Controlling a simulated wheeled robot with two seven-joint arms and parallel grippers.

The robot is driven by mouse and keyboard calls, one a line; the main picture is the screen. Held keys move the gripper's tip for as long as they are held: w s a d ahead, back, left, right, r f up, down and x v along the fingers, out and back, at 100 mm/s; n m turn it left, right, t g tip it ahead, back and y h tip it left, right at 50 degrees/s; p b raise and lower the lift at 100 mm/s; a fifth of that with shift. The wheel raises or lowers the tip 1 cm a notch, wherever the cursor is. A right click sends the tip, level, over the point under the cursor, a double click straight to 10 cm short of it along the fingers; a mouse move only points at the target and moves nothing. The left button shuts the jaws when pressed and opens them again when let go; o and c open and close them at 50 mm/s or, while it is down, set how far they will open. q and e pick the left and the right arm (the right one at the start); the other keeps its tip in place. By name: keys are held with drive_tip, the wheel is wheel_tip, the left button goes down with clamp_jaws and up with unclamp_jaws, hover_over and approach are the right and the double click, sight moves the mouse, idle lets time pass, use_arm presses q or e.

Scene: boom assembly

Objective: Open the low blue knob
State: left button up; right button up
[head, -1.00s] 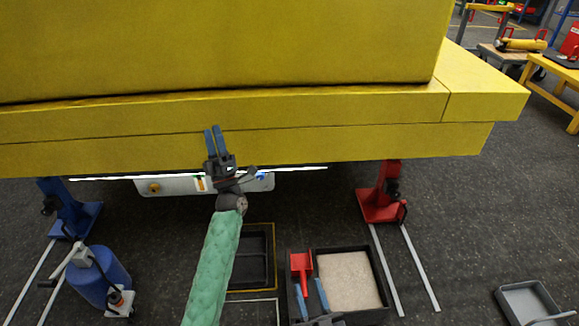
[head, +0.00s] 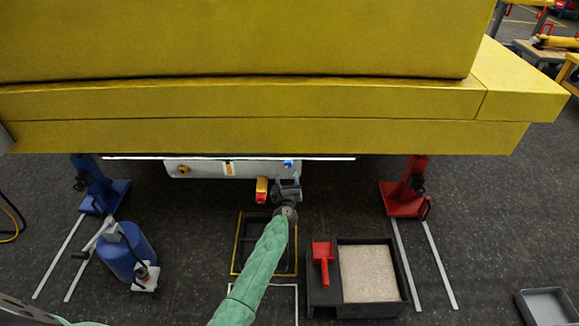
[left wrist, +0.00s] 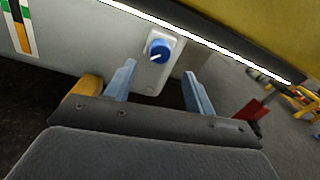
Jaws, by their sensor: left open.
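The blue knob (head: 288,163) sits near the right end of the white panel (head: 203,169) under the yellow boom. In the left wrist view the blue knob (left wrist: 158,50) is round, with a white pointer mark, on a pale plate. My left gripper (head: 287,183) is just below and in front of it in the head view. Its two blue fingers (left wrist: 160,70) are spread, and the knob shows between and beyond their tips, apparently untouched. The knob's exact distance is hard to tell. My right gripper is out of view.
The yellow boom (head: 240,104) hangs low over the panel. A yellow-and-red part (head: 262,189) is close left of my gripper. Blue (head: 98,184) and red (head: 405,190) stands flank the panel. A gravel tray (head: 367,273) and blue cylinder (head: 127,250) stand on the floor.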

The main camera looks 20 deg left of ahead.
sight(288, 165)
use_arm(q)
drive_tip(key=shift+x, duration=3.95)
drive_tip(key=c, duration=1)
